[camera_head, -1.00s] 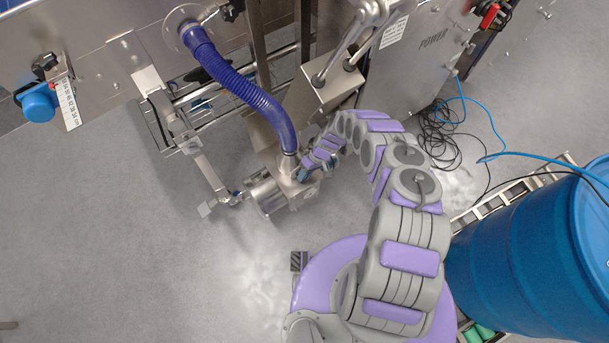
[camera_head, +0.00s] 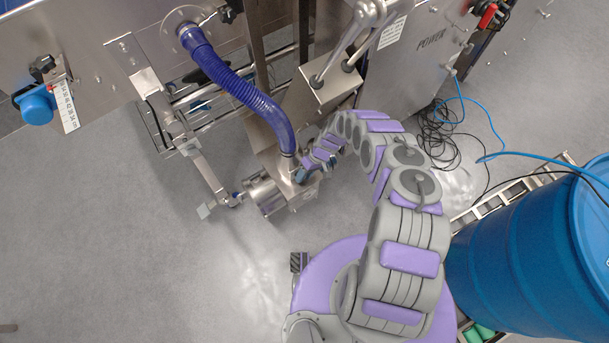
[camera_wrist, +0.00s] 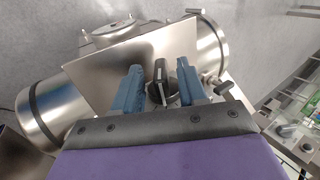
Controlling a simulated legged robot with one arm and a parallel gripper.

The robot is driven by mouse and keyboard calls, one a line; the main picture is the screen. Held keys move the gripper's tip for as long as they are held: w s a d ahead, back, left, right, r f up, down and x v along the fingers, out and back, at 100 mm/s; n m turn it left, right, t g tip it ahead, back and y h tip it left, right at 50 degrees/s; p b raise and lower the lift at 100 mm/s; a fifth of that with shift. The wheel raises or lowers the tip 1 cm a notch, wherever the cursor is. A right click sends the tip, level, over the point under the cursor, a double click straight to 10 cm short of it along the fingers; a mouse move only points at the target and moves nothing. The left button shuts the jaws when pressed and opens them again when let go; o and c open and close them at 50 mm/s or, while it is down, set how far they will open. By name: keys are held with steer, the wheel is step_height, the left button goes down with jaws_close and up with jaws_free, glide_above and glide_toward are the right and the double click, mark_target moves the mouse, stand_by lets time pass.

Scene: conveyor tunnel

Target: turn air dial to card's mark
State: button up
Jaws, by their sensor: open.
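The air dial (camera_wrist: 159,88) is a black knob with a pale pointer line, on a shiny metal housing in the wrist view. My gripper (camera_wrist: 159,66) is open, with one blue finger on each side of the knob. Small gaps show between the knob and both fingers. The pointer line runs roughly up and down in this view. In the head view my gripper (camera_head: 301,176) is at the metal blower unit (camera_head: 268,196), and the dial is hidden there. I cannot make out a card with a mark in either view.
A blue ribbed hose (camera_head: 245,92) enters the blower unit from above. A metal bracket arm (camera_head: 203,172) stands to its left. A blue drum (camera_head: 540,255) is at the right, with loose cables (camera_head: 440,135) on the floor behind it.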

steer(key=p+v, duration=0.2)
steer(key=v, duration=0.5)
